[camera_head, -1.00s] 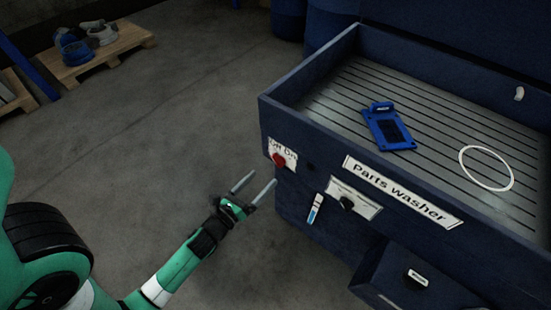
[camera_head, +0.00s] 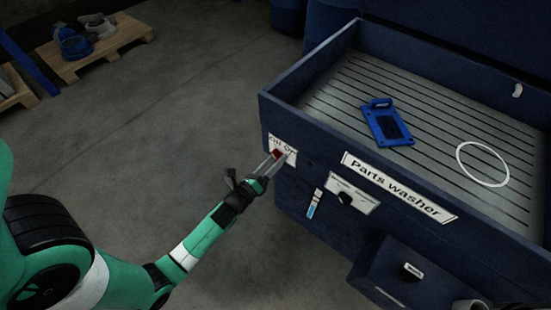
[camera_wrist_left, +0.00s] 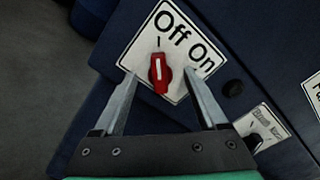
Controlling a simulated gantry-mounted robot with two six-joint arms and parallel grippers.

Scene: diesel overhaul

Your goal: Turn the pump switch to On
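The red pump switch (camera_wrist_left: 160,72) sits on a white plate (camera_wrist_left: 143,50) marked Off and On, on the washer's side. In the left wrist view its white line is nearly upright, in line with the tick under Off. My left gripper (camera_wrist_left: 164,82) is open, with one finger on each side of the knob; I see gaps and cannot tell contact. In the head view the left gripper (camera_head: 277,157) is at the switch and partly covers the plate. My right gripper is not in view.
The dark blue parts washer (camera_head: 300,118) fills the right side. A blue part (camera_head: 388,124) and a white ring (camera_head: 482,164) lie on its slatted top. A black knob (camera_head: 345,197) is on its front. Open floor (camera_head: 160,130) lies to the left.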

